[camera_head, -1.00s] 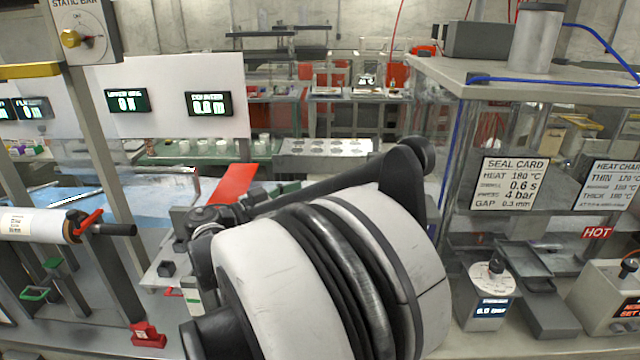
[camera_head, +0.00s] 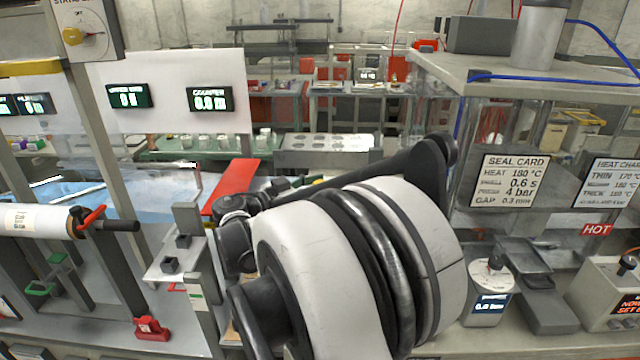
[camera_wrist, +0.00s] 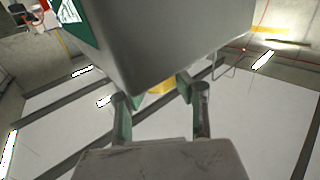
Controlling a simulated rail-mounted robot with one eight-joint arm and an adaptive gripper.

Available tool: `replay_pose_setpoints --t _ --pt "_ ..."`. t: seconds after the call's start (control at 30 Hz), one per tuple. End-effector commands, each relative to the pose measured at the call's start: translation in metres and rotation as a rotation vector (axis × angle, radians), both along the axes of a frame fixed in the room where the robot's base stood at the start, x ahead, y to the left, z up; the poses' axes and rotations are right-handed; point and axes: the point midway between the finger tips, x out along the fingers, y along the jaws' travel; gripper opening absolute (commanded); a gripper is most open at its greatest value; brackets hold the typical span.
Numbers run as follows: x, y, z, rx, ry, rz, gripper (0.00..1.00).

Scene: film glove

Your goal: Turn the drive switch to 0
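In the wrist view, the two fingers of my gripper (camera_wrist: 160,92) stand apart, with green inner sides. A small yellow part (camera_wrist: 160,87) shows between the fingertips, under the edge of a large grey box (camera_wrist: 165,45) with a green panel. The box hides most of the yellow part, so I cannot tell whether the fingers touch it. No label or pointer of the drive switch is readable there. In the head view my own arm covers the gripper.
A white board with a counter display (camera_head: 209,99) stands behind at left. A film roll (camera_head: 35,220) and a red clamp (camera_head: 150,328) are at left. The right bench holds a seal card (camera_head: 510,181), a round gauge (camera_head: 488,290) and a box by a HOT sign (camera_head: 596,230).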

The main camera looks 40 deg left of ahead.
Motion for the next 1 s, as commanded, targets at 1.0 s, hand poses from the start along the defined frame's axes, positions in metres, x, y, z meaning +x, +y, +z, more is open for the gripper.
replay_pose_setpoints --t 1.0 --pt "-0.0002 -0.0033 -0.0039 0.000 0.000 0.488 0.00"
